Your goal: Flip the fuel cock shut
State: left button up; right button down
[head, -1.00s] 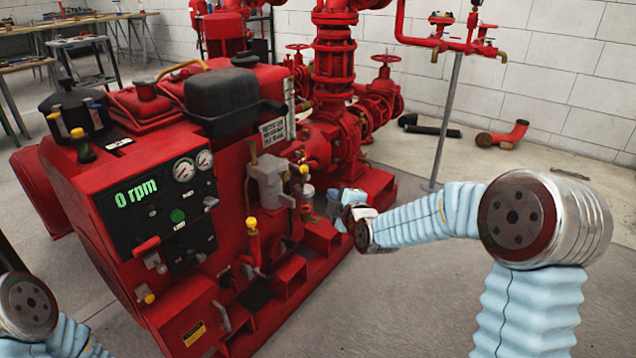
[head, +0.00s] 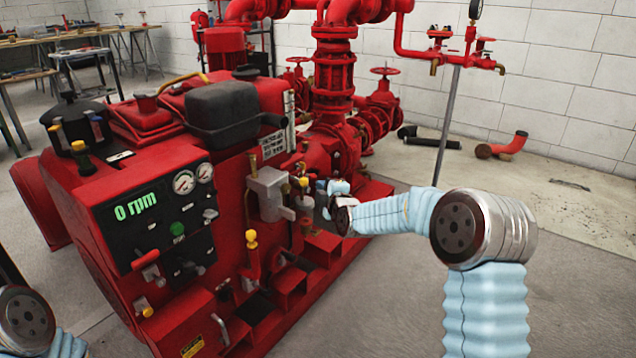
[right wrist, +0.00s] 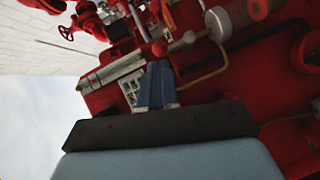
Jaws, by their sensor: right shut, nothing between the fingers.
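The red engine pumpset (head: 110,190) fills the left and middle of the head view. A grey filter-like body (head: 268,190) is mounted on its right side. A small yellow knob (head: 303,182) shows just right of it, and a yellow-topped red lever (head: 251,238) stands upright lower down. I cannot tell which handle is the fuel cock. My right gripper (head: 322,188) is shut and empty, close to the right of the small yellow knob; contact is unclear. In the right wrist view its blue-grey fingers (right wrist: 158,70) end just below a red ball knob (right wrist: 159,48). My left gripper is out of view.
Red pipes and handwheel valves (head: 384,72) rise behind the gripper. A thin grey post (head: 447,125) carries a red pipe at right. A control panel (head: 165,225) reads 0 rpm. The concrete floor (head: 400,290) at right front is clear.

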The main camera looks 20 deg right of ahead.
aim_at(314, 178)
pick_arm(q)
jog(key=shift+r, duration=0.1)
pick_arm(e)
jog(key=shift+w+a+f, duration=0.1)
jog(key=shift+w+f, duration=0.1)
jog(key=shift+w, duration=0.95)
jog(key=shift+w+a+f, duration=0.1)
jog(key=shift+w+f, duration=0.05)
jog(key=shift+w, duration=0.95)
